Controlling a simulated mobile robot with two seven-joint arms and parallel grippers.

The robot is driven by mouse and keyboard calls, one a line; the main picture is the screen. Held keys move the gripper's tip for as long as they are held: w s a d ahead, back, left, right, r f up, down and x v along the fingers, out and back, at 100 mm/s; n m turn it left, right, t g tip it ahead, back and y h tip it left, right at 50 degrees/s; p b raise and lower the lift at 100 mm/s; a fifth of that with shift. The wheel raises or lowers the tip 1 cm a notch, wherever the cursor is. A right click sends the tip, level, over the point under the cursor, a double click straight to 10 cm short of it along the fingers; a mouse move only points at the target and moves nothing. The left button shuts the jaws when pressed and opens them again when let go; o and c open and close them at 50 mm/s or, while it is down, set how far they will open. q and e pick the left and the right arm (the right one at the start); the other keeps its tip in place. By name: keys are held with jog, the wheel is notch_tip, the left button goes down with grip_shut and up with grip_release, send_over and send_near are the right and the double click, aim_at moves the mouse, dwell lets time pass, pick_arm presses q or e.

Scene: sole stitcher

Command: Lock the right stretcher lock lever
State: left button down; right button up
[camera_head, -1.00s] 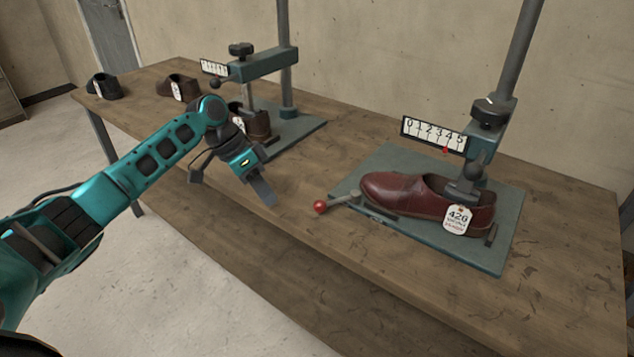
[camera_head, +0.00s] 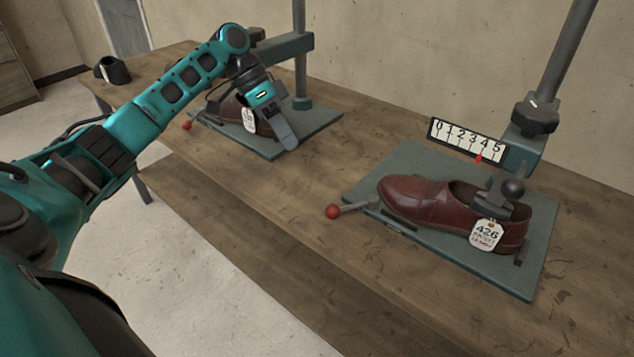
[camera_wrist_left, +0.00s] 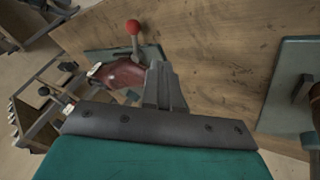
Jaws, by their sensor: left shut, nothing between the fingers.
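The right stretcher is a grey-green plate (camera_head: 470,272) with a post. A red-brown shoe (camera_head: 415,198) tagged 426 sits clamped on it. Its lock lever (camera_head: 352,208) has a red ball end and points left, out past the plate's edge. My left gripper (camera_head: 289,141) is shut and empty, pointing down over the right end of the left stretcher's plate, apart from the lever. My right gripper is not in view.
The left stretcher's plate (camera_head: 320,122) holds a brown shoe (camera_head: 228,108), partly hidden by my arm, with its own red-ball lever (camera_head: 187,125). A number scale (camera_head: 467,140) hangs above the right shoe. Bare wooden table (camera_head: 300,195) lies between the stretchers.

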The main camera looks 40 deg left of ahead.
aim_at(352, 207)
pick_arm(q)
jog(key=b+x, duration=0.1)
jog(key=x, duration=0.9)
jog(key=shift+d+f, duration=0.1)
jog(key=shift+f, duration=0.15)
jog(key=shift+s+d, duration=0.65)
jog(key=shift+d, duration=0.25)
jog(key=shift+s+d+f, duration=0.15)
jog(key=shift+s+d, duration=0.2)
jog(key=shift+d, duration=0.25)
